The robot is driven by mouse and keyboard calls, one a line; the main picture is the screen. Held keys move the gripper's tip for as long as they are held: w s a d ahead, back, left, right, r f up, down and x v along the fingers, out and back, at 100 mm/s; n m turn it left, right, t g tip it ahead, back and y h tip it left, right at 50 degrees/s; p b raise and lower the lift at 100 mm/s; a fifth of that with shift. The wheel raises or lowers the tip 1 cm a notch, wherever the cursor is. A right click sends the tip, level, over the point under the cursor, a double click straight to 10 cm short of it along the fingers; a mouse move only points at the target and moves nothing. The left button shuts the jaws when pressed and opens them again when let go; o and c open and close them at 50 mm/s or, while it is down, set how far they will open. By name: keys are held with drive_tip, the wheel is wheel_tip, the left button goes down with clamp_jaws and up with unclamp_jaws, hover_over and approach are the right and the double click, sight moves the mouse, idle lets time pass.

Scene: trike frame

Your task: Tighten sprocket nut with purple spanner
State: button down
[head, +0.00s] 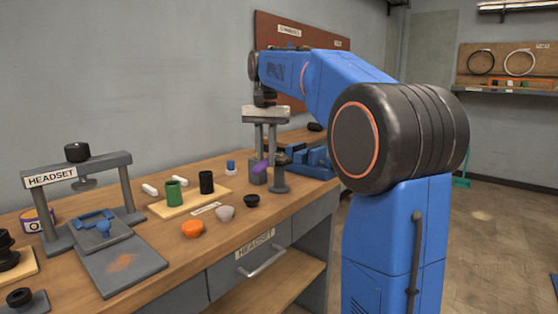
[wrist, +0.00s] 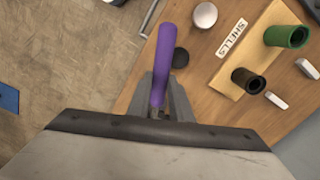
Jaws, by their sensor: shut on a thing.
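My gripper (head: 265,152) points down over the far part of the workbench in the head view. It is shut on the purple spanner (wrist: 163,62), whose handle extends from between the fingers in the wrist view. I cannot make out the sprocket nut or the spanner's working end in either view. Whether the spanner touches the block or post is unclear.
Blue fixtures (head: 312,160) stand behind the post. Open floor lies to the right.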

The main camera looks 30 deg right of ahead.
drive_tip(key=shift+w+a+m, duration=0.5)
drive_tip(key=shift+w+m, duration=0.25)
drive_tip(key=shift+m, duration=0.1)
drive_tip(key=shift+w+a+m, duration=0.5)
drive_tip(key=shift+w+m, duration=0.25)
drive_tip(key=shift+m, duration=0.1)
idle(1.3)
drive_tip(key=shift+w+a+m, duration=0.25)
drive_tip(key=shift+w+m, duration=0.45)
drive_tip(key=shift+w, duration=0.05)
drive_tip(key=shift+w+a+m, duration=0.25)
drive_tip(key=shift+w+m, duration=0.45)
drive_tip(key=shift+w, duration=0.05)
idle(1.0)
drive_tip(key=shift+s+d+n, duration=0.25)
drive_tip(key=shift+s+n, duration=0.35)
drive_tip(key=shift+s, duration=0.1)
idle(0.6)
drive_tip(key=c, duration=2.2)
unclamp_jaws()
clamp_jaws()
